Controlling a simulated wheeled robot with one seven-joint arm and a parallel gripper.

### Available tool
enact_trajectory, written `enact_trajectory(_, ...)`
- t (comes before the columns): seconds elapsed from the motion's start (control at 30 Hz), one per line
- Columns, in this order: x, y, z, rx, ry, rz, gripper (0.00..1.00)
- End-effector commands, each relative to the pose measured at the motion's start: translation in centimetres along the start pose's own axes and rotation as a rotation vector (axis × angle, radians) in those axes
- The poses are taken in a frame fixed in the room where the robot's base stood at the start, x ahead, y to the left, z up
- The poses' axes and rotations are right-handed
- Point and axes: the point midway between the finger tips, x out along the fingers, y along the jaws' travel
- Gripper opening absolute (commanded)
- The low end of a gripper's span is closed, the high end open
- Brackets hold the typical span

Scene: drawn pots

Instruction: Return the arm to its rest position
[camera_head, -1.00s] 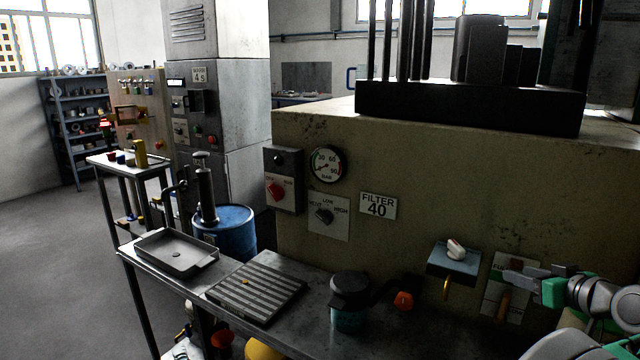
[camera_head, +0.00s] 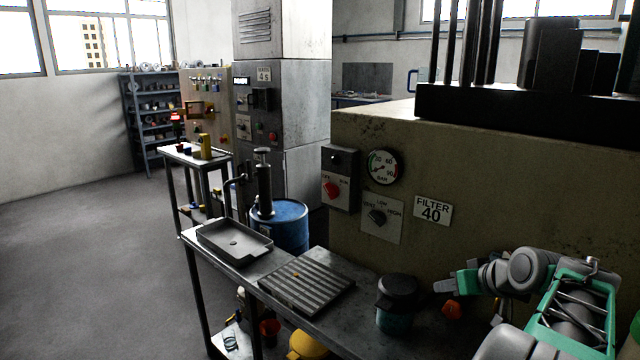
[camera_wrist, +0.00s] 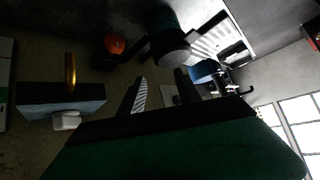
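My gripper (camera_head: 442,286) is on the right of the head view, at the end of my grey and green arm, in front of the beige machine wall. In the wrist view its two fingers (camera_wrist: 162,88) stand apart with nothing seen between them. The arm is bent, with its elbow close to the camera at the lower right. The gripper is above and right of a dark-lidded teal pot (camera_head: 397,310) on the bench, apart from it as far as I can tell.
The metal bench (camera_head: 345,262) holds a grey tray (camera_head: 235,243) and a ribbed plate (camera_head: 306,287). A blue drum (camera_head: 284,222) stands behind. In the wrist view, an orange knob (camera_wrist: 114,44) and a blue-grey box (camera_wrist: 40,105) are nearby. Open floor (camera_head: 90,260) lies left.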

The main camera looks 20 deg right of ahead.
Motion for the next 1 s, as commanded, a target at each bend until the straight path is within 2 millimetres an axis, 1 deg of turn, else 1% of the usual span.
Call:
enact_trajectory(0.03,1.3,-4.6,-0.1,-0.027,-0.05,-0.032,0.4)
enact_trajectory(0.07,1.9,-7.2,0.3,-0.035,-0.085,-0.043,0.4)
enact_trajectory(0.1,2.5,-10.7,1.1,-0.05,-0.133,-0.057,0.4)
enact_trajectory(0.13,2.8,-13.3,1.9,-0.06,-0.171,-0.067,0.4)
enact_trajectory(0.17,2.9,-15.7,2.8,-0.072,-0.207,-0.073,0.4)
enact_trajectory(0.2,2.9,-18.8,4.3,-0.088,-0.254,-0.08,0.4)
enact_trajectory(0.27,2.3,-23.0,6.8,-0.115,-0.321,-0.085,0.4)
enact_trajectory(0.3,1.8,-25.4,8.8,-0.134,-0.366,-0.086,0.4)
enact_trajectory(0.37,0.6,-28.4,11.8,-0.164,-0.424,-0.081,0.4)
enact_trajectory(0.4,-0.2,-29.9,13.7,-0.181,-0.458,-0.075,0.4)
enact_trajectory(0.5,-2.1,-31.9,17.7,-0.216,-0.521,-0.057,0.4)
enact_trajectory(0.6,-3.1,-32.6,19.9,-0.234,-0.554,-0.042,0.4)
enact_trajectory(0.7,-3.4,-32.8,20.6,-0.237,-0.564,-0.035,0.4)
enact_trajectory(1.0,-3.3,-32.7,20.5,-0.236,-0.564,-0.035,0.4)
